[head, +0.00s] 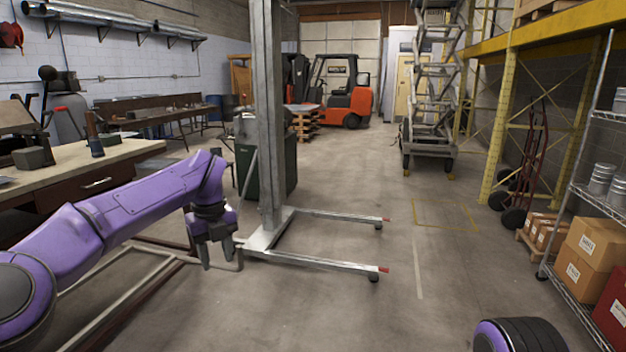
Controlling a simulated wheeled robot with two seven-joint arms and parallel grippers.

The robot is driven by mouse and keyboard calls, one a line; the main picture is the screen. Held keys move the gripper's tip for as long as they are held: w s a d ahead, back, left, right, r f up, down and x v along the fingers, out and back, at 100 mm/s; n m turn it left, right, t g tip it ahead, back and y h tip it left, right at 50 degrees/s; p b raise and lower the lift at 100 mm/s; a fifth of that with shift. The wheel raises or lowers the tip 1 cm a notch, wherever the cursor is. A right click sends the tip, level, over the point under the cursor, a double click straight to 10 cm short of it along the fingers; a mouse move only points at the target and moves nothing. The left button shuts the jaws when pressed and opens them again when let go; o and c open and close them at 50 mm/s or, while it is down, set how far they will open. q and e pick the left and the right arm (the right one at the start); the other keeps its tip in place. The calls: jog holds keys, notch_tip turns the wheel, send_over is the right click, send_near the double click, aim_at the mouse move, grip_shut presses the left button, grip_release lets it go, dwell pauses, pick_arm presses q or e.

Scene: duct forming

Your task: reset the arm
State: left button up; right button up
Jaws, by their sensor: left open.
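My left arm comes in from the left, purple with dark joints. Its gripper (221,255) points down in front of the grey metal lift stand, with its two dark fingers apart and nothing between them. My right gripper is not in view; only a purple and black part of my right arm shows at the bottom right edge.
A lift stand (268,120) on wheeled legs stands close beyond my left gripper. A workbench (75,170) is at left. A wire shelf (572,265) with cardboard boxes (592,243) is at right. An orange forklift (340,92) stands far back. The middle floor is clear.

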pick_arm(q)
jog(key=w+a+f+m+t+y, duration=0.1)
jog(key=a+f+m+t+y, duration=0.1)
jog(key=f+m+y, duration=0.3)
jog(key=w+a+f+m+t+y, duration=0.1)
jog(key=a+f+m+t+y, duration=0.15)
jog(key=f+m, duration=0.4)
jog(key=s+d+f+m+t, duration=0.1)
jog(key=s+f+m+t, duration=0.1)
jog(key=s+f+m, duration=0.35)
jog(key=s+d+f+m+t, duration=0.1)
jog(key=s+f+m+t, duration=0.15)
jog(key=f+m, duration=0.65)
jog(key=s+a+f+m+g+h, duration=0.15)
jog(key=s+f+m, duration=0.35)
jog(key=s, duration=0.5)
jog(key=s+f+m+g+h, duration=0.1)
jog(key=s+f+m+h, duration=0.2)
jog(key=s+f, duration=0.6)
jog(key=s+a+f+m+g, duration=0.1)
jog(key=s+a, duration=0.4)
jog(key=s, duration=1.1)
jog(key=m+g, duration=0.1)
jog(key=g, duration=0.1)
jog(key=shift+s+m+g, duration=0.35)
jog(key=shift+m, duration=0.05)
